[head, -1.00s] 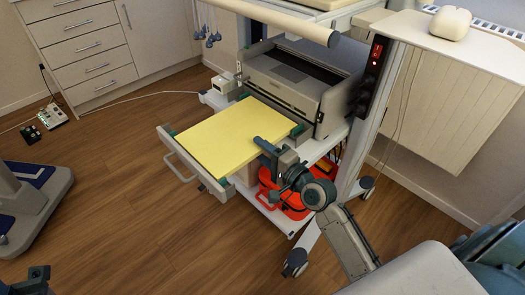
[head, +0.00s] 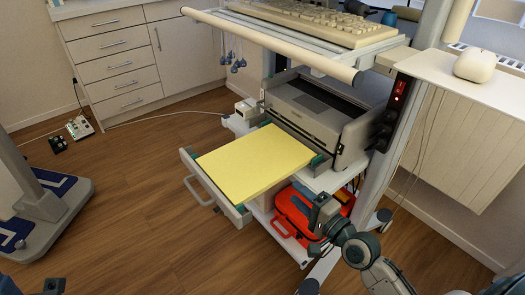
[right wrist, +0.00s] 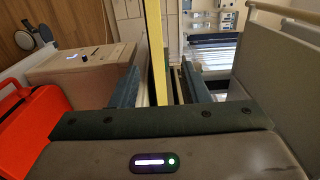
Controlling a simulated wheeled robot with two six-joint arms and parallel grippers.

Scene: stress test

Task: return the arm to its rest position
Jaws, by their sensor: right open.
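My right gripper (head: 320,207) is at the lower right in the head view, in front of the red case and to the right of the open drawer. It is open. In the right wrist view its two dark fingers (right wrist: 158,88) stand apart, and the edge of the yellow slab (right wrist: 157,50) shows in line with the gap. The head view shows the gripper clear of the yellow slab (head: 255,160), with nothing in its jaws. My left gripper (head: 50,287) is only partly in view at the bottom left edge; its jaws cannot be made out.
The pulled-out drawer (head: 213,190) carries the yellow slab below a grey printer (head: 318,115). A red case (head: 293,212) lies on the low shelf. The cart's upright post (head: 395,140) stands close to my right arm. Open wood floor (head: 150,220) lies to the left.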

